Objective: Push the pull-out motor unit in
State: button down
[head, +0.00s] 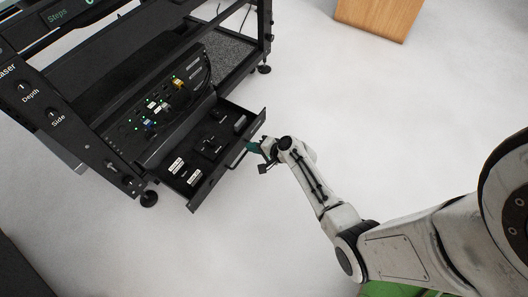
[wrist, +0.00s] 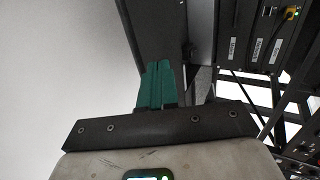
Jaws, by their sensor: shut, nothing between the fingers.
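The pull-out motor unit (head: 190,187) is a black drawer-like tray low on the dark turntable frame. It stands pulled out toward the right and holds several black modules with white labels. My gripper (head: 252,147) has green fingers and is at the outer front of the unit, close to its handle. In the wrist view the green fingers (wrist: 157,84) are together and empty, with their tips at a dark panel (wrist: 150,35). I cannot tell whether they touch the front.
A panel with cables and green lights (head: 165,105) stands behind the unit. The frame has feet, one at the near corner (head: 149,198). A wooden block (head: 380,15) is at the top right.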

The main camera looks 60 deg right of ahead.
aim_at(239, 142)
jog(key=shift+w+r+b, duration=0.1)
jog(key=shift+w+b, duration=0.2)
jog(key=shift+w, duration=1.3)
